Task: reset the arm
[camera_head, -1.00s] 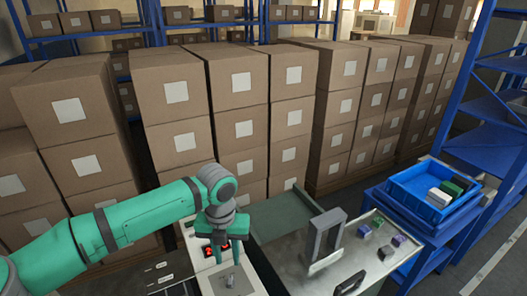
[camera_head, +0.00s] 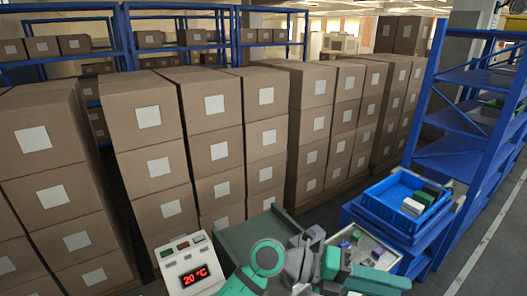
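My arm comes in from the bottom edge, with a green joint and grey wrist parts folded low in front of the machine. My gripper (camera_head: 345,272) is at the bottom right of centre, over the machine's flat bed. Its green parts are seen among grey ones, and how far apart the fingers are cannot be made out. I see nothing clearly held. The arm hides much of the wrapper machine (camera_head: 250,234), including its middle.
A control panel (camera_head: 187,262) reads 20 °C in red. Small coloured pieces (camera_head: 355,236) lie on the bed right of my arm. A blue crate (camera_head: 385,198) with several items stands on a blue stand. Stacked cartons (camera_head: 150,115) fill the back; a blue rack (camera_head: 465,120) stands right.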

